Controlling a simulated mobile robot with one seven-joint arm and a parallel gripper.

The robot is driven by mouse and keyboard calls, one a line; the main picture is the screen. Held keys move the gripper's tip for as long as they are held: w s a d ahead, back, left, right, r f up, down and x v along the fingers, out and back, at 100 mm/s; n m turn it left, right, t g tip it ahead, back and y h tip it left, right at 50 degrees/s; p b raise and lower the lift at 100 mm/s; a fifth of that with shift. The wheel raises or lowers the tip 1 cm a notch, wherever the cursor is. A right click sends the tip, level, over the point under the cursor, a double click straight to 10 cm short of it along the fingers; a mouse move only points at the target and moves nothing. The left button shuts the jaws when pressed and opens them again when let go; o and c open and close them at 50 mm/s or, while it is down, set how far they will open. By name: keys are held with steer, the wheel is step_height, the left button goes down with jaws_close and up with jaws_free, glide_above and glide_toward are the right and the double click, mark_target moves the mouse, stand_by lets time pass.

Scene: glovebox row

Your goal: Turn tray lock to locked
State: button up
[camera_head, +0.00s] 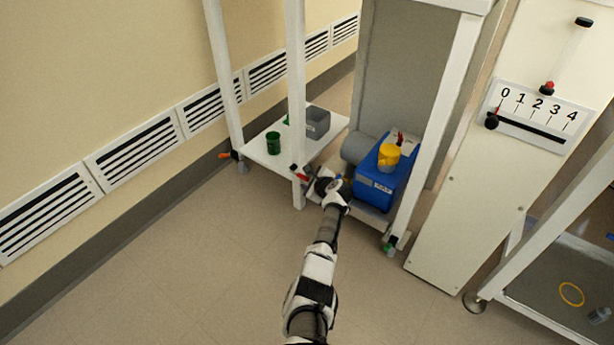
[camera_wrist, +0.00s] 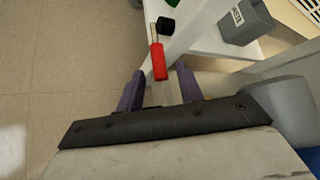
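A lever with a red grip (camera_head: 301,177), which I take for the tray lock, sits at the front of the low white shelf, by the front post. In the wrist view the red grip (camera_wrist: 158,62) points toward me from a metal stem beside a black round knob (camera_wrist: 166,25). My gripper (camera_head: 318,180) is close to the lever at its right. In the wrist view the purple fingers of my gripper (camera_wrist: 160,76) are apart, with the grip's near end about between their tips. I cannot tell whether they touch it. No lock marking is readable.
The low shelf (camera_head: 265,157) holds a green cup (camera_head: 273,142) and a grey bin (camera_head: 317,122). A blue pump (camera_head: 378,186) with a yellow top stands close at the right of my gripper. White posts flank it. The floor at the left is clear.

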steer(key=p+v, duration=1.2)
